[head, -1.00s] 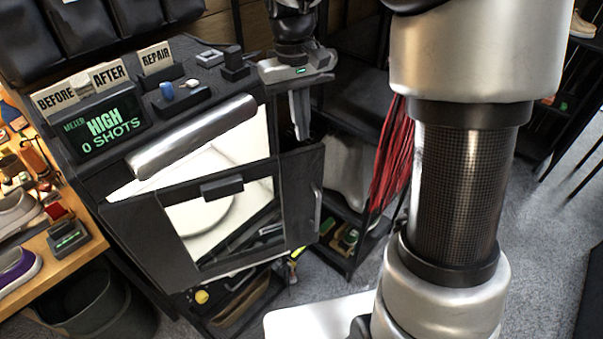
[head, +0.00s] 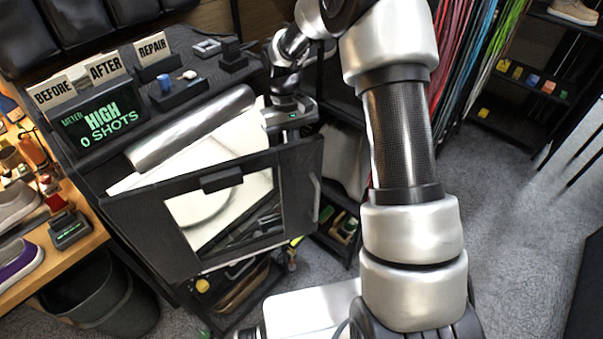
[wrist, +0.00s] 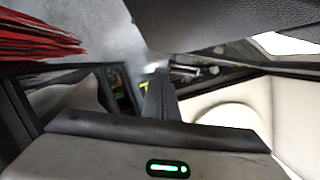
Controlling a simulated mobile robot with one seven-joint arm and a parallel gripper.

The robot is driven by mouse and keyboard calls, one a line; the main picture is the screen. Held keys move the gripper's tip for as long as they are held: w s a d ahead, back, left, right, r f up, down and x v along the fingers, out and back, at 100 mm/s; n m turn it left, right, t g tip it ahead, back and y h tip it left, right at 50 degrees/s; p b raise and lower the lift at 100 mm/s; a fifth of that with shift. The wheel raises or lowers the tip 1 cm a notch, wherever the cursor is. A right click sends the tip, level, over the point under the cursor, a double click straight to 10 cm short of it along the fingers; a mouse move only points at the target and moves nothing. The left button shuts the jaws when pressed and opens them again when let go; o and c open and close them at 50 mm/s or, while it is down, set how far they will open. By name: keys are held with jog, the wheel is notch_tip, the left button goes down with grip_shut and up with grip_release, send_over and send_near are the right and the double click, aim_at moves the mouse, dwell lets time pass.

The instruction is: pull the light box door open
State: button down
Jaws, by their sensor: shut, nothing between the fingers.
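The light box door (head: 150,232) is a dark framed panel with a window, a dark tab at its top and a pale handle (head: 315,198) near its right edge. It stands partly open, tilted out from the light box, with a gap along its top. The white interior (head: 150,178) shows through the gap, and also in the wrist view (wrist: 285,125). My gripper (wrist: 158,98) is shut and empty. In the head view it is at the door's upper right, and its fingers are hidden behind the door's top edge. I cannot tell whether they touch the door.
A silver roller (head: 190,130) lies above the opening. The meter display (head: 105,125) and label cards stand on top. A workbench (head: 85,245) with shoes is at left, above a dark bin (head: 115,300). Hanging laces (head: 465,60) are at right. The right-hand floor is clear.

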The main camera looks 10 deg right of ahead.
jog(key=shift+s+d+f+p, duration=0.15)
jog(key=shift+s+f, duration=0.1)
jog(key=shift+s, duration=0.5)
jog(key=shift+s+d+f+p, duration=0.15)
jog(key=shift+s+f, duration=0.15)
jog(key=shift+s, duration=0.4)
jog(key=shift+s+d+f+p, duration=0.15)
jog(key=shift+s+f, duration=0.1)
jog(key=shift+s, duration=0.5)
